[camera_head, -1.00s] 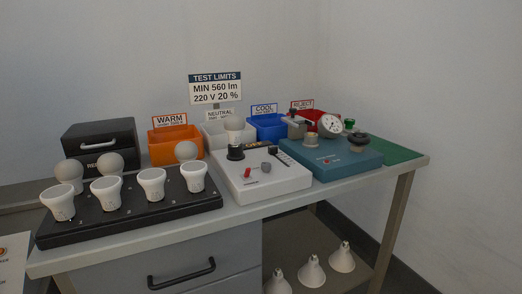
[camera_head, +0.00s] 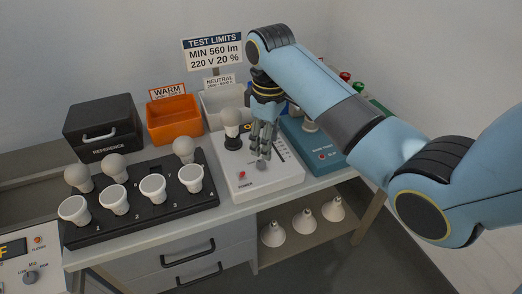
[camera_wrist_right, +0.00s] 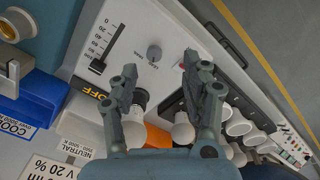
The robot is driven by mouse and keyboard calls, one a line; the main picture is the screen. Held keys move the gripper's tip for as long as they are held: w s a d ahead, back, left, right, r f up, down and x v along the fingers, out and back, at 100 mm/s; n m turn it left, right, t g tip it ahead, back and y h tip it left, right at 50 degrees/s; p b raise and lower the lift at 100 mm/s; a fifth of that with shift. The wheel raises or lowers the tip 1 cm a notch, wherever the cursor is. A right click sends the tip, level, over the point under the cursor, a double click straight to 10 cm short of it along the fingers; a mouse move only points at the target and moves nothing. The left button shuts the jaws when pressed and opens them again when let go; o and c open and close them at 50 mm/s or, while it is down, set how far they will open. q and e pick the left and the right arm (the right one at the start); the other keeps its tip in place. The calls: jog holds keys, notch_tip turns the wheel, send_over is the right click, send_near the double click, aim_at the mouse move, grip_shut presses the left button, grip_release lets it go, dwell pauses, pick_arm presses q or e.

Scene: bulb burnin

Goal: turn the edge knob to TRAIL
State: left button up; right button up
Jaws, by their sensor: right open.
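The edge knob appears to be the small grey round knob (camera_head: 262,165) on the sloped top of the white box (camera_head: 285,182). In the right wrist view the knob (camera_wrist_right: 154,53) shows between and beyond my fingertips, with tiny print beside it that I cannot read. Which way it points is unclear. My right gripper (camera_head: 265,150) is over the white box, fingers downward, close to the knob. In the right wrist view the gripper (camera_wrist_right: 160,65) is open with nothing between its fingers. I cannot tell whether a finger touches the knob. My left gripper is out of view.
On the white box are a red switch (camera_head: 242,175), a slider (camera_wrist_right: 97,66), an OFF display and a socket with a bulb (camera_head: 232,117). A black rack (camera_head: 140,215) of bulbs stands left, a teal tester (camera_head: 326,158) right. Bins stand behind.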

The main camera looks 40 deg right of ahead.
aim_at(261, 162)
jog(key=shift+n, duration=0.4)
jog(key=w+f, duration=0.1)
jog(key=f, duration=0.4)
jog(key=w+f, duration=0.1)
jog(key=f, duration=0.2)
jog(key=shift+w+f, duration=0.25)
jog(key=shift+w, duration=0.1)
grip_shut()
